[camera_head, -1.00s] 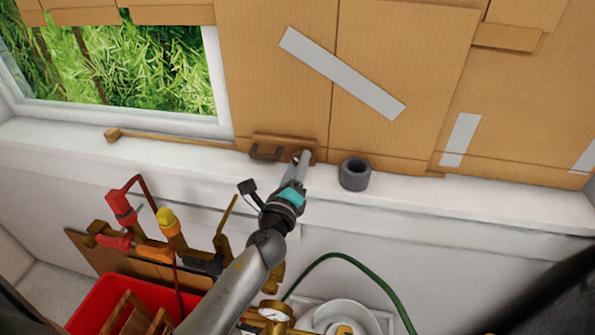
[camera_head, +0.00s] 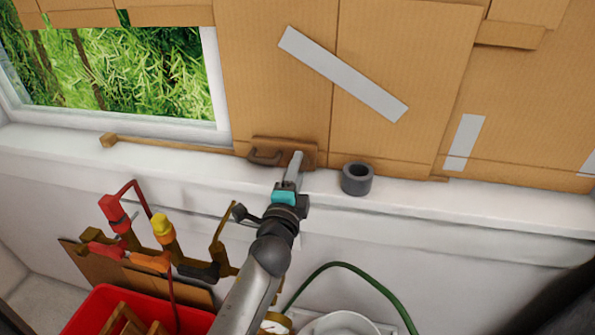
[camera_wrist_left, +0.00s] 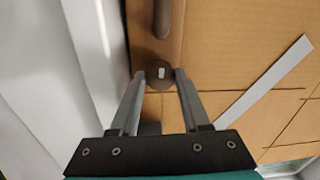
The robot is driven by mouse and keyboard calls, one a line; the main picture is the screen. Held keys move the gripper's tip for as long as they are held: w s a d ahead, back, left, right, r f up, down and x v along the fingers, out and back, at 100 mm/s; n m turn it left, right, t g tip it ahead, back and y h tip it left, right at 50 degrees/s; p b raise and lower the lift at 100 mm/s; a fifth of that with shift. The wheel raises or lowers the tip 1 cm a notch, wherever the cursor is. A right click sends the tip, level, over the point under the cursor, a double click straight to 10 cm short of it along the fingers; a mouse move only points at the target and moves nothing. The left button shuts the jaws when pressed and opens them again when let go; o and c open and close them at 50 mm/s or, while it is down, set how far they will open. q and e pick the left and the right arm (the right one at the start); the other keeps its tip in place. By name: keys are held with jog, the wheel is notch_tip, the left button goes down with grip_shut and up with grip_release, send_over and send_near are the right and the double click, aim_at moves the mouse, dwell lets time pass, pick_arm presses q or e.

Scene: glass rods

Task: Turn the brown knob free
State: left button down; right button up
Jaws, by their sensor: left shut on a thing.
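The brown knob (camera_wrist_left: 159,74) is a small dark round piece with a pale slot in its face, set on a brown plate below a brown handle (camera_wrist_left: 162,18). My left gripper (camera_wrist_left: 159,78) is shut on it, one finger on each side. In the head view, the left gripper (camera_head: 297,160) reaches the brown plate (camera_head: 310,150) at the foot of the cardboard, right of the handle (camera_head: 264,156). The fingers mostly hide the knob there. My right gripper is not in view.
A grey hollow cylinder (camera_head: 357,179) stands on the white sill just right of the gripper. A wooden stick (camera_head: 170,144) lies on the sill to the left. Below are pipes with a red valve (camera_head: 113,210), a red crate (camera_head: 85,312) and a green hose (camera_head: 345,265).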

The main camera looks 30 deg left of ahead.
pick_arm(q)
jog(key=shift+n, duration=0.4)
jog(key=c, duration=0.7)
grip_release()
jog(key=shift+o, duration=0.2)
jog(key=shift+s, duration=0.1)
jog(key=b+v, duration=0.1)
jog(key=v, duration=0.6)
jog(key=shift+s+d, duration=0.15)
